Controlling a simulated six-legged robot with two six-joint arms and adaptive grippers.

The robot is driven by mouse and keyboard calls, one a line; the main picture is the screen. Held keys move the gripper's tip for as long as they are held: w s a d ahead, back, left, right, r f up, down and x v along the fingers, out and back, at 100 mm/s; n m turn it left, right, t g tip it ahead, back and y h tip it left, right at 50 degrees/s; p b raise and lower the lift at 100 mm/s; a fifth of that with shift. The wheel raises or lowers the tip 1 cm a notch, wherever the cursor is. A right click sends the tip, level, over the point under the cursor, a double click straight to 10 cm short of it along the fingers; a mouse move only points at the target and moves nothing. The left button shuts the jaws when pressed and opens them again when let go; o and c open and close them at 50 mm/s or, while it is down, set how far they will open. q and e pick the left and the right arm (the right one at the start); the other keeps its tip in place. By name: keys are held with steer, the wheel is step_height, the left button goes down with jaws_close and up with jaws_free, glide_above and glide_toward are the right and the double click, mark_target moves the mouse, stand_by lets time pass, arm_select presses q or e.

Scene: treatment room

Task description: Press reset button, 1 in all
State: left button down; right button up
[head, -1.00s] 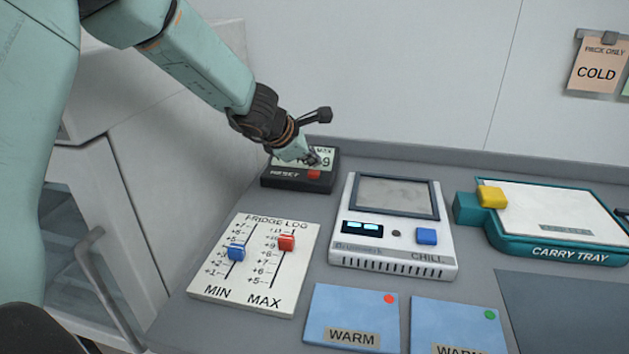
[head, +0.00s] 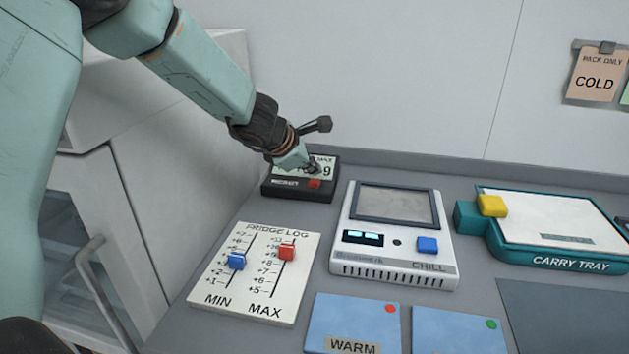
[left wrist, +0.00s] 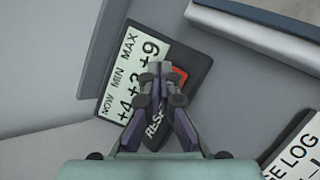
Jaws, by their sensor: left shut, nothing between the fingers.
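The black thermometer unit (head: 287,189) with a pale NOW MIN MAX display and a RESET label stands at the back of the counter. Its red reset button (head: 315,184) is at the front right of its face. In the left wrist view the display (left wrist: 133,82) reads +4, +3, +9, and the red button (left wrist: 181,77) is partly hidden behind the fingers. My left gripper (head: 314,168) is shut and empty, its tips just over the unit beside the button. I cannot tell whether they touch it. My right gripper is not in view.
A FRIDGE LOG board (head: 258,292) with blue and red sliders lies in front. A white CHILL device (head: 395,268) stands to the right, with a teal carry tray (head: 570,262) beyond it.

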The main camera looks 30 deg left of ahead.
mark_target(312, 182)
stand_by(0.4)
arm_select(q)
steer(key=shift+f+b, duration=0.5)
steer(key=shift+f+b, duration=0.5)
steer(key=shift+b, duration=0.05)
stand_by(0.7)
stand_by(0.4)
steer(key=shift+r+p, duration=0.95)
step_height(312, 182, up, 5)
steer(key=p, duration=0.5)
steer(key=shift+r, duration=0.1)
stand_by(0.3)
